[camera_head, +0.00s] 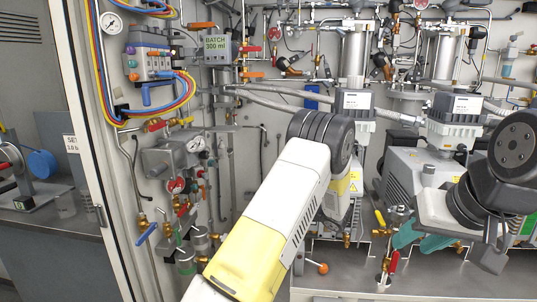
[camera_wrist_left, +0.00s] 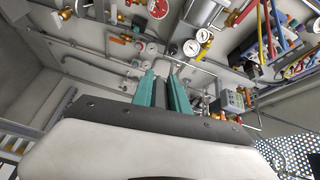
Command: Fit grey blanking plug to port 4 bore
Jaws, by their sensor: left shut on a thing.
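My left gripper (camera_wrist_left: 163,80) shows in the left wrist view as two teal fingers close together. It is shut on a small grey thing between them, which fits the grey blanking plug (camera_wrist_left: 160,91); little of it shows. In the head view my left arm's upper links cross the middle and its gripper is hidden behind them. My right gripper (camera_head: 420,241) is at the lower right of the head view. Its teal fingers look apart, with nothing clearly between them. I cannot make out which opening is the port 4 bore in either view.
Two vacuum pumps stand in the cabinet, the right one's grey body (camera_head: 408,170) beside my right arm. A gauge manifold (camera_head: 170,158) and a valve block with coloured hoses (camera_head: 150,52) are on the left wall. A steel shelf (camera_head: 345,280) runs along the front. Pipes and valves crowd the back.

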